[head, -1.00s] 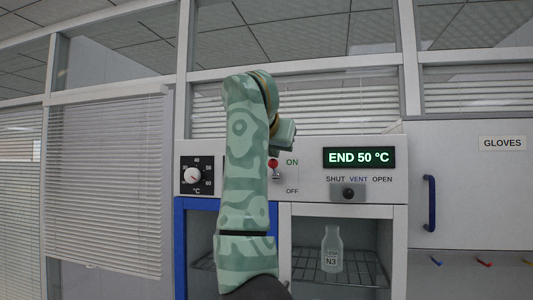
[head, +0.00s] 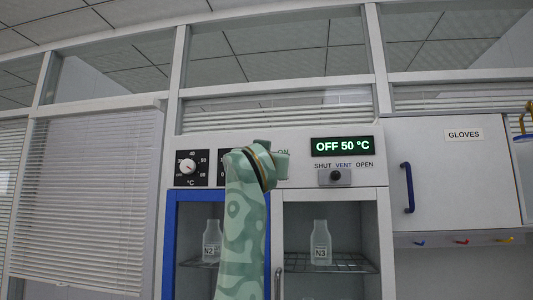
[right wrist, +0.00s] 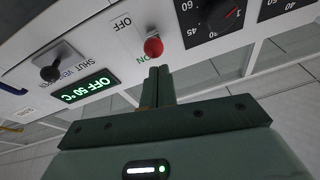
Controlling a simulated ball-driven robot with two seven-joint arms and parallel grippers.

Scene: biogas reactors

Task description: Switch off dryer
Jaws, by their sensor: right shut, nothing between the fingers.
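The dryer (head: 378,230) is a white-fronted cabinet with shelves behind its doors. In the right wrist view, a switch with a red tip (right wrist: 153,47) sits on the panel between the words OFF and ON. My right gripper (right wrist: 159,70) is shut and empty, its fingertips close to the red tip; I cannot tell if they touch. My left gripper is not in view.
A temperature dial (head: 188,167) is left of my arm. A vent knob (head: 336,176) sits below the display. Bottles N2 (head: 212,243) and N3 (head: 320,245) stand on the dryer's shelves. A gloves cupboard (head: 455,180) with a blue handle is at right.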

